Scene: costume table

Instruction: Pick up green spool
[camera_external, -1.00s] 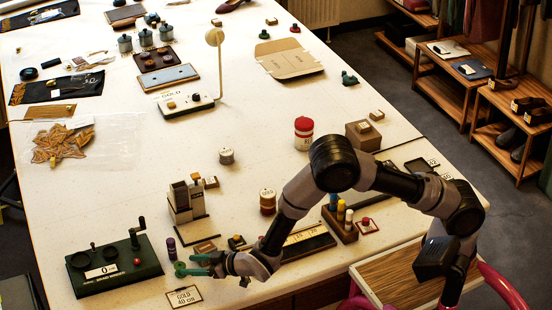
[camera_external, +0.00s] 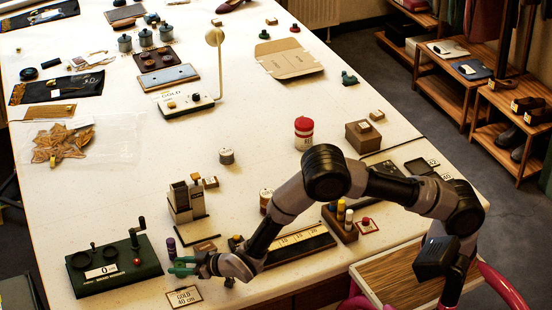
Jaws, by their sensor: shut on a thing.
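My gripper (camera_external: 187,267) is at the front of the table, low beside the purple-topped cylinder (camera_external: 171,247). It is shut on a small green thing at its fingertips, which I take to be the green spool (camera_external: 180,270). The fingers partly hide it, and its shape is hard to make out. I cannot tell whether it touches the tabletop.
A dark green crank device (camera_external: 115,268) stands to the left. A card reading GOLD 40 cm (camera_external: 184,297) lies just in front. A beige stand (camera_external: 186,205) is behind, and a long dark tray (camera_external: 300,244) and wooden peg rack (camera_external: 341,224) are to the right.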

